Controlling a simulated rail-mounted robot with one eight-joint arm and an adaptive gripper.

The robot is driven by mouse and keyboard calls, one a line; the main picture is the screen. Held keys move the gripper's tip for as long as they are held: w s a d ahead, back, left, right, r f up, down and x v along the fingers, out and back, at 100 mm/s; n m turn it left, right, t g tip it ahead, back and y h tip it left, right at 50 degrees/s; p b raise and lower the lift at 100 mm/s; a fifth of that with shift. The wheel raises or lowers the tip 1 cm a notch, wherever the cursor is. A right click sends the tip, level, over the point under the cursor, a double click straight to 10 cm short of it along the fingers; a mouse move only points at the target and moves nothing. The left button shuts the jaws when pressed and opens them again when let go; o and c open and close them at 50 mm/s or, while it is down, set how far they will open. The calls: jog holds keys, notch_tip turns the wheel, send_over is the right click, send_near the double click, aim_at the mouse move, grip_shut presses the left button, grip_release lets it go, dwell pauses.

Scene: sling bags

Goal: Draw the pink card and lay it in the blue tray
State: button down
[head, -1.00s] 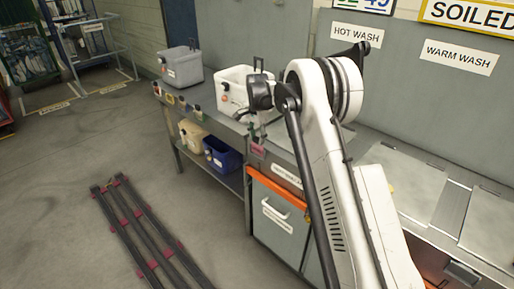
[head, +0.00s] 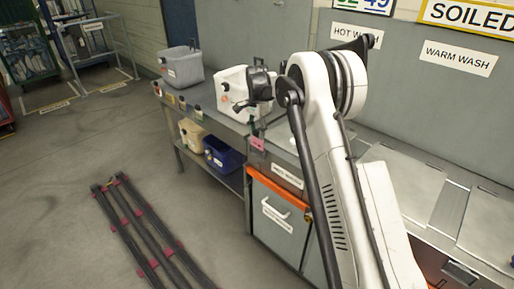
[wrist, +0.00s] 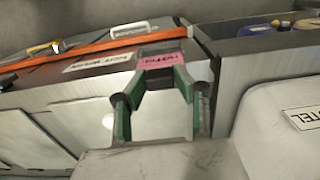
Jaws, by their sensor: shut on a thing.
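The pink card (head: 257,143) is at the front edge of the grey bench, below my wrist in the head view. In the wrist view the pink card (wrist: 161,60) shows dark lettering and sits at the far end of my gripper (wrist: 160,72). The green-padded fingers are shut on it. Whether its lower end is clear of the bench edge is hidden. A deep blue container (head: 222,154) stands on the lower shelf, left of the card in the head view. I cannot tell whether it is the blue tray; no flat blue tray shows.
A white bin (head: 233,88) stands close beside my wrist, with a grey bin (head: 181,66) farther left. A cream bin (head: 192,133) is on the lower shelf. Orange-edged cabinets (head: 277,187) lie below the bench.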

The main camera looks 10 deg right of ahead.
jog(key=shift+r+p, duration=0.45)
jog(key=shift+r, duration=1.1)
jog(key=shift+r, duration=0.15)
jog(key=shift+r+p, duration=0.6)
jog(key=shift+r, duration=1.25)
